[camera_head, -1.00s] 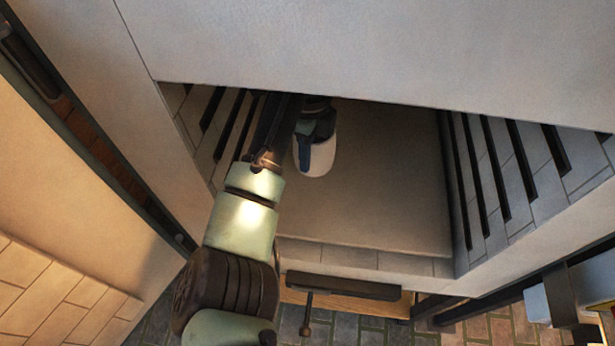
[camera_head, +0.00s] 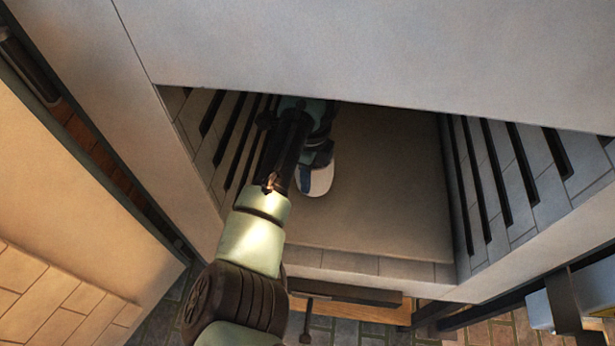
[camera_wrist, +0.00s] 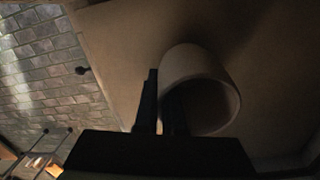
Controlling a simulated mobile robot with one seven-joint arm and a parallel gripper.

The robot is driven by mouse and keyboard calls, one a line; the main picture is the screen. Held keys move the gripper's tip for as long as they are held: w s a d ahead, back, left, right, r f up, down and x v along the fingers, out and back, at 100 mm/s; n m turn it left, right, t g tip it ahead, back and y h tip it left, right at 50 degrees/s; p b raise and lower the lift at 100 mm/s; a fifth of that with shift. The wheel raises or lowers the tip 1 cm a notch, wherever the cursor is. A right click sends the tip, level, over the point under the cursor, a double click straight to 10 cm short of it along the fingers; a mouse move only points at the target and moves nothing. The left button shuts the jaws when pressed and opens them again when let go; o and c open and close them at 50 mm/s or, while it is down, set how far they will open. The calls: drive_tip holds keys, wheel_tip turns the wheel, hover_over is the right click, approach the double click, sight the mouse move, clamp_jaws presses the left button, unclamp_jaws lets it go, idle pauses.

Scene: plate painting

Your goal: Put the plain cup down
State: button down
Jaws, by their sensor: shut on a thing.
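The plain cup (camera_head: 318,180) is pale and unmarked. It is inside the recessed compartment, toward its left side, partly hidden by my arm and gripper. My gripper (camera_head: 312,165) is shut on the cup. In the wrist view the cup (camera_wrist: 203,78) shows its round open mouth, and the dark fingers of my gripper (camera_wrist: 162,105) grip its wall, one finger outside and one inside the mouth. The compartment floor (camera_head: 390,190) lies close beneath the cup. I cannot tell whether the cup touches it.
Slotted walls stand at the left (camera_head: 215,130) and right (camera_head: 510,180) of the compartment. A wide pale panel (camera_head: 380,50) overhangs it. A dark handle bar (camera_head: 345,290) runs below the front edge. The floor right of the cup is clear.

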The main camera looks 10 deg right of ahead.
drive_tip(key=c, duration=1)
unclamp_jaws()
drive_tip(key=shift+f, duration=0.1)
wheel_tip(320, 180, up, 8)
drive_tip(key=shift+w+d+f, duration=0.1)
drive_tip(key=shift+d, duration=0.05)
